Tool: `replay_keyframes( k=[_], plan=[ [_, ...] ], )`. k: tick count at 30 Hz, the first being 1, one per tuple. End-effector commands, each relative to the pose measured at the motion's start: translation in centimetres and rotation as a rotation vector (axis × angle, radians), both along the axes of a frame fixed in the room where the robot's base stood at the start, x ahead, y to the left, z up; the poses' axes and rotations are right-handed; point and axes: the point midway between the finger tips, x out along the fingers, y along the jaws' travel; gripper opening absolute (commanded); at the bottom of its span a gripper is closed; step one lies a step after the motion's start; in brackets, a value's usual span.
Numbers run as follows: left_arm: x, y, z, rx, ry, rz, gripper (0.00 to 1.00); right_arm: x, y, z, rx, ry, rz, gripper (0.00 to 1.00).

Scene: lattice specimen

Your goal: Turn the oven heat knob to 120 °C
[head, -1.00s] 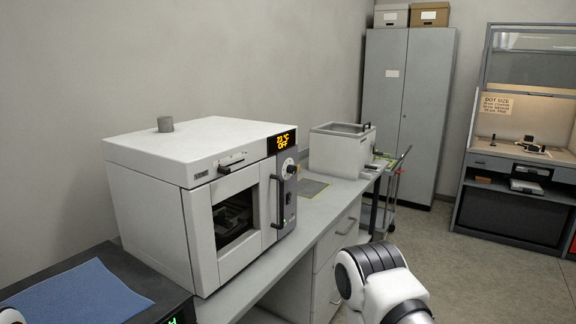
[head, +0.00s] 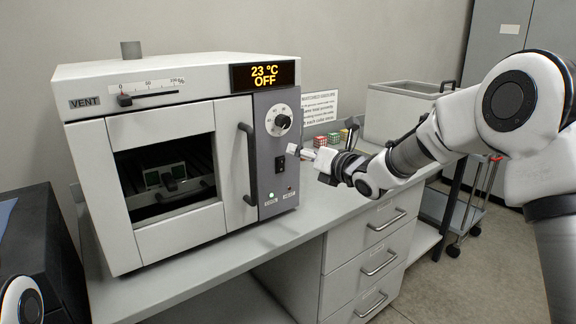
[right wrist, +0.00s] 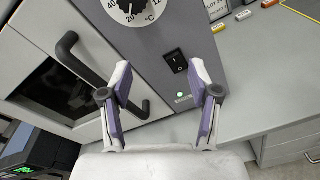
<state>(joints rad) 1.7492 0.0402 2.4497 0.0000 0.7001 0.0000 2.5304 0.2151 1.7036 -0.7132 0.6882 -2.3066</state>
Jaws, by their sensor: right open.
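The white oven (head: 170,222) stands on the bench with its door closed. Its display (head: 265,75) reads 23 °C OFF. The black heat knob (head: 282,121) sits on a white dial high on the grey control panel, and the pointer's exact setting is too small to read. In the right wrist view the knob (right wrist: 127,5) is cut by the top edge, with 20 and 40 marks near it. My right gripper (right wrist: 160,68) is open and empty, facing the panel below the knob; it also shows in the head view (head: 302,151), right of the panel. My left gripper is out of view.
A black rocker switch (right wrist: 175,61) and a lit green lamp (right wrist: 181,96) lie below the knob. The oven's door handle (head: 249,163) stands out left of the panel. Colourful small blocks (head: 326,140), a sign (head: 320,104) and a grey bath (head: 400,108) are behind my right arm.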

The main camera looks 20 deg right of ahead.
Motion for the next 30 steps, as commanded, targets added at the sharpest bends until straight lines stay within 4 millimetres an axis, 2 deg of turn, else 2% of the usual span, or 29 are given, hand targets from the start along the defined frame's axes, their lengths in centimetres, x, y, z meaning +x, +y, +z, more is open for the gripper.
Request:
replay_keyframes(
  k=[1,3,6,15,18,26,27,29,30],
  plan=[
    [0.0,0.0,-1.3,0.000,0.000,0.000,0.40,0.2,-0.4,2.2,-0.100,-0.092,0.015,0.62],
    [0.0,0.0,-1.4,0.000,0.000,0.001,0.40,0.3,-0.6,4.7,-0.201,-0.169,0.026,0.62],
    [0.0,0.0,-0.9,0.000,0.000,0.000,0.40,0.9,-0.5,5.9,-0.249,-0.202,0.030,0.62],
    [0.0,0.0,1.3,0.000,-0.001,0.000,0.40,6.1,1.5,6.0,-0.247,-0.198,0.030,0.62],
    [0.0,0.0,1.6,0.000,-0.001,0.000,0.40,7.2,1.9,5.8,-0.245,-0.197,0.029,0.62],
    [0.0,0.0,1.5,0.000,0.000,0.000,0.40,7.6,2.0,5.6,-0.242,-0.197,0.028,0.62],
    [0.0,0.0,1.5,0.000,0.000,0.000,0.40,7.6,2.0,5.6,-0.242,-0.196,0.029,0.55],
    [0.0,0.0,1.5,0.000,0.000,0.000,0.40,7.6,2.0,5.6,-0.242,-0.197,0.028,0.34],
    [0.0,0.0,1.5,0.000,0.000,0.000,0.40,7.6,2.0,5.6,-0.242,-0.197,0.028,0.19]
  ],
)
